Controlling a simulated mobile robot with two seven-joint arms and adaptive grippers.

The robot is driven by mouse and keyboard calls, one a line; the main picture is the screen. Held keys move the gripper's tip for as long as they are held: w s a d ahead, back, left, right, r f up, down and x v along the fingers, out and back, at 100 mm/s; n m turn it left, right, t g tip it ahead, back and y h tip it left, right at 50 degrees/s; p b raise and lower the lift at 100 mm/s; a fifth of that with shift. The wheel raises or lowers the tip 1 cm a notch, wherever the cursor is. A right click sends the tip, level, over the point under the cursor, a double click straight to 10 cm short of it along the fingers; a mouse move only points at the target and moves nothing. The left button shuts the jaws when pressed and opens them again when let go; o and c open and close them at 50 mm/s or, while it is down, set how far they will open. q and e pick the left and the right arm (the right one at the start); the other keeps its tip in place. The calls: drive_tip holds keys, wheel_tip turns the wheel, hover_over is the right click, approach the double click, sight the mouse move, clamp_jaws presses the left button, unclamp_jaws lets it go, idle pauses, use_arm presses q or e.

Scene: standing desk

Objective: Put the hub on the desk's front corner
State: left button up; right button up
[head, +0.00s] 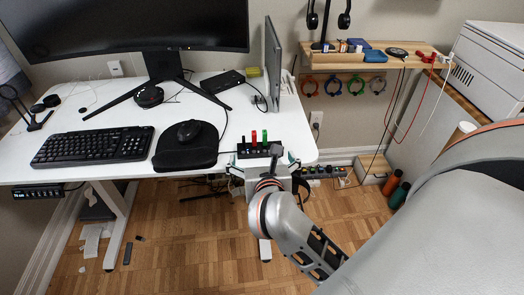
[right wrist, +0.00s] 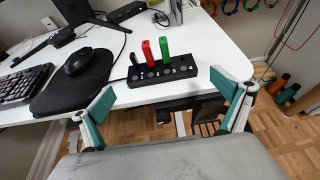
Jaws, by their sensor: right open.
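The right wrist view shows the hub (right wrist: 172,78) whole, ahead of the fingers. My right gripper (head: 263,163) is open and empty just in front of the hub, its teal-padded fingers spread to either side. In the head view it hides the hub's lower part. My left gripper is out of view.
A mouse (head: 188,131) on a black mat (head: 186,148) and a keyboard (head: 93,147) lie left of the hub. A monitor stand (head: 165,70), a black strip (head: 222,82) and a thin upright screen (head: 272,65) are behind. Bare desk lies right of the hub.

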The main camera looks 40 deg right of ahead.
drive_tip(key=s+r+n+t+h, duration=0.4)
drive_tip(key=s+r+n+t, duration=0.1)
drive_tip(key=r+n, duration=0.45)
drive_tip(key=a+f+n+t+y, duration=0.2)
drive_tip(key=a+n+t+y, duration=0.3)
drive_tip(key=a+n+y, duration=0.9)
drive_tip(key=s+a+f+n+g+y, duration=0.1)
drive_tip(key=s+f+n+g, duration=0.2)
drive_tip(key=f+n, duration=0.6)
drive_tip(key=s+f+n+g, duration=0.3)
drive_tip(key=f+n+g, duration=0.1)
drive_tip(key=f+n, duration=0.5)
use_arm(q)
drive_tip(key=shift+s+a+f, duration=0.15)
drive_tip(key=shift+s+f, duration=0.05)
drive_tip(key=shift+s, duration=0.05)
use_arm(e)
drive_tip(key=s+d+f+n+g+h, duration=0.1)
drive_tip(key=s+d+f+n+g, duration=0.1)
drive_tip(key=f, duration=0.4)
drive_tip(key=s+d+f+n+g, duration=0.2)
drive_tip(key=s+f+n, duration=0.2)
drive_tip(key=s+f, duration=0.1)
drive_tip(key=shift+f+h, duration=0.4)
drive_tip(key=shift+f, duration=0.2)
